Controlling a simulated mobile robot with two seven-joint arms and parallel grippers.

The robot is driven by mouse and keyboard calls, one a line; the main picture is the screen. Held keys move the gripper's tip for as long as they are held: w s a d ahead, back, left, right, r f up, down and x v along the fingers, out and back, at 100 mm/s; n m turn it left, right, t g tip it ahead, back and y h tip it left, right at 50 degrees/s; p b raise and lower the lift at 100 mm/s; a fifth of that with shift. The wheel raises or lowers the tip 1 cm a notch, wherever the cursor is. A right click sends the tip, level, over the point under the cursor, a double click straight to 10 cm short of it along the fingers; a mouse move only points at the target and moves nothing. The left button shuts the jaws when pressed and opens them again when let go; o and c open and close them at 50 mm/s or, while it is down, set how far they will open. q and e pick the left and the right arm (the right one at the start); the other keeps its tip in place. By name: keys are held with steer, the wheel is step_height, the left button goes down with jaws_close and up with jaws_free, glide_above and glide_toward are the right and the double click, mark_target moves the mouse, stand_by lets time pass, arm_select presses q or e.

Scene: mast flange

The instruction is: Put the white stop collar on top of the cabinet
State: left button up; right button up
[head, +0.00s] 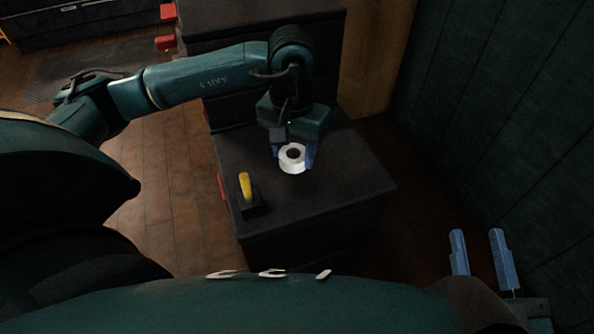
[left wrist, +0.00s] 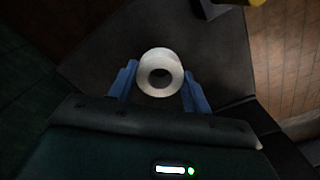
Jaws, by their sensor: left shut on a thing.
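The white stop collar (head: 292,165) is a short white ring with a dark hole. It is between the blue fingers of my left gripper (head: 294,157), over the dark cabinet top (head: 340,185). In the left wrist view the collar (left wrist: 147,86) sits between the two fingertips of the left gripper (left wrist: 160,88), which is shut on it. I cannot tell whether the collar touches the cabinet top. My right gripper (head: 482,253) is at the lower right in the head view, its blue fingers apart and empty.
A yellow upright piece on a dark block (head: 246,187) stands at the cabinet's near left corner. A taller dark cabinet (head: 270,20) stands behind. A dark green wall (head: 500,110) is to the right. The cabinet top right of the collar is clear.

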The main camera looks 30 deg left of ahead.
mark_target(294, 183)
arm_select(q)
steer(key=shift+f+b, duration=0.85)
steer(key=shift+f, duration=2.15)
steer(key=shift+f, duration=0.2)
steer(key=o, duration=1.1)
steer(key=shift+r, duration=0.15)
